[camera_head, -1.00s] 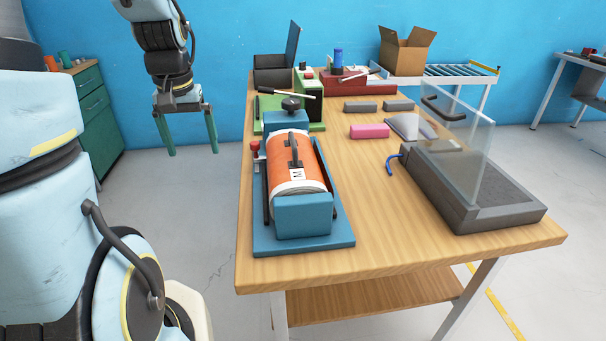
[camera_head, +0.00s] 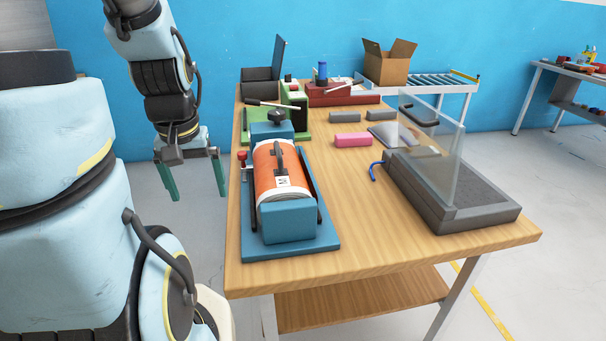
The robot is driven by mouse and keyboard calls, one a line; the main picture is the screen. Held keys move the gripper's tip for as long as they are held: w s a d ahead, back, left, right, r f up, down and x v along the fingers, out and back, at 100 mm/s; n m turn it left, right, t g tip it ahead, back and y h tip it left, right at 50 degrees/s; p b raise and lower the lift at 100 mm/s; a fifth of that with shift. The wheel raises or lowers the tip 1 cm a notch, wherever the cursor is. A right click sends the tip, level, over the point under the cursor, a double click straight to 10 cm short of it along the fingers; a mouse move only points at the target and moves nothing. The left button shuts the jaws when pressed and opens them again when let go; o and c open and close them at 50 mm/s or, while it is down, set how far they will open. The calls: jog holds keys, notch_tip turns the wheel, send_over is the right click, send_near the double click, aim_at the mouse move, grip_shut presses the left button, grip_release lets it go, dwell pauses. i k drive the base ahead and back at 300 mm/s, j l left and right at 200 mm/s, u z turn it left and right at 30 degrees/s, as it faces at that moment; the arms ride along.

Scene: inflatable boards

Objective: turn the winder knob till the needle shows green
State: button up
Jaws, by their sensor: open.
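The winder (camera_head: 290,226) is a blue device at the left front of the wooden table, with an orange roll (camera_head: 265,172) lying in it. I cannot make out a needle or a green mark on a dial. My gripper (camera_head: 198,192) hangs left of the table, over the floor, with its two green fingers apart and nothing between them. It is clear of the winder and the knob.
A grey tray with an upright clear panel (camera_head: 430,145) stands at the right of the table (camera_head: 335,225). A green device (camera_head: 293,95), red device (camera_head: 335,98), pink block (camera_head: 352,139) and open carton (camera_head: 388,64) are farther back. The front middle of the table is clear.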

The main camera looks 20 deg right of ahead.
aim_at(276, 116)
jog(key=i+l+z, duration=0.1)
jog(key=z, duration=0.3)
jog(key=j+z, duration=0.15)
jog(key=j, duration=0.75)
jog(key=i+j+z, duration=0.25)
jog(key=j, duration=0.35)
jog(key=j+z, duration=0.25)
jog(key=j, duration=0.35)
jog(key=i+j+z, duration=0.2)
jog(key=i+j, duration=0.2)
jog(key=i+j+z, duration=0.25)
jog(key=i+j, duration=0.15)
jog(key=i+j+z, duration=0.2)
jog(key=j, duration=0.35)
jog(key=i+j+z, duration=0.1)
jog(key=i+j, duration=0.6)
